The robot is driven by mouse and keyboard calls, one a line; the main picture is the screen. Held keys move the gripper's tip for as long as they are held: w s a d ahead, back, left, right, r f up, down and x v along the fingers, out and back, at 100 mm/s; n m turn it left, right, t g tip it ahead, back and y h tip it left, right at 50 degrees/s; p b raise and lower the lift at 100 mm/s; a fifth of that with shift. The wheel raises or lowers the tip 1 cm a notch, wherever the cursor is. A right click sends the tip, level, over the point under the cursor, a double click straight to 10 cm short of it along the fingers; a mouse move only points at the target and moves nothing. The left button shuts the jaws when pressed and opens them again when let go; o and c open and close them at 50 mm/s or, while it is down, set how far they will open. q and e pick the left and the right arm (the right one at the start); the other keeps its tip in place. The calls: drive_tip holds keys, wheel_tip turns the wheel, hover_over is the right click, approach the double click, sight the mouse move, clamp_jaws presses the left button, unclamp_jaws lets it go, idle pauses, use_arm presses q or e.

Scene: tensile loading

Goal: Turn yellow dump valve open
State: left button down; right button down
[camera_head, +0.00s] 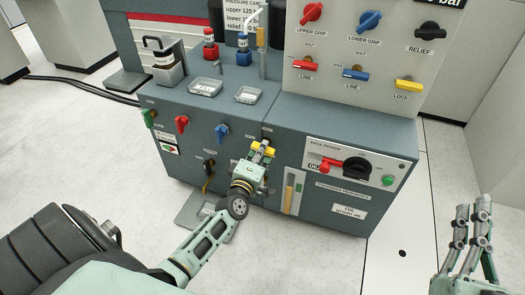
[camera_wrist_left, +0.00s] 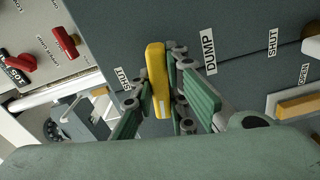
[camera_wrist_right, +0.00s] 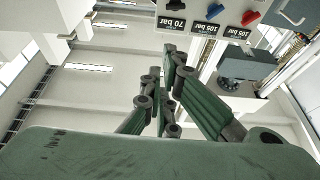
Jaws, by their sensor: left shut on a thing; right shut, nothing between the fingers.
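The yellow dump valve handle (camera_head: 269,151) is on the front of the blue-grey cabinet, and its lower part is covered by my left gripper (camera_head: 262,158). In the left wrist view the yellow handle (camera_wrist_left: 157,75) is a long bar between the fingers of my left gripper (camera_wrist_left: 164,88), which is shut on it. The DUMP label (camera_wrist_left: 208,52) is to the right of the bar and a SHUT label (camera_wrist_left: 122,79) to its left. My right gripper (camera_head: 473,212) is shut and empty, away from the cabinet at the right; it also shows in the right wrist view (camera_wrist_right: 158,90).
Green (camera_head: 149,117), red (camera_head: 182,123) and blue (camera_head: 222,132) handles are left of the dump valve. A panel with a red lever (camera_head: 332,165) and black knob (camera_head: 357,168) is to its right. A yellow lock handle (camera_head: 409,85) is on the upper panel. Floor at the right is clear.

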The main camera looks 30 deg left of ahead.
use_arm(q)
drive_tip(key=shift+n, duration=1.2)
use_arm(e)
drive_tip(key=shift+s+r+t, duration=0.3)
drive_tip(key=shift+r+t, duration=0.05)
drive_tip(key=shift+r, duration=0.2)
drive_tip(key=shift+s+r+t, duration=0.25)
drive_tip(key=shift+r+t, duration=0.1)
drive_tip(key=shift+r, duration=0.2)
use_arm(q)
drive_tip(key=c, duration=1.7)
unclamp_jaws()
drive_tip(key=shift+s, duration=0.1)
drive_tip(key=v, duration=1.1)
drive_tip(key=shift+s+f, duration=0.1)
drive_tip(key=shift+s, duration=0.3)
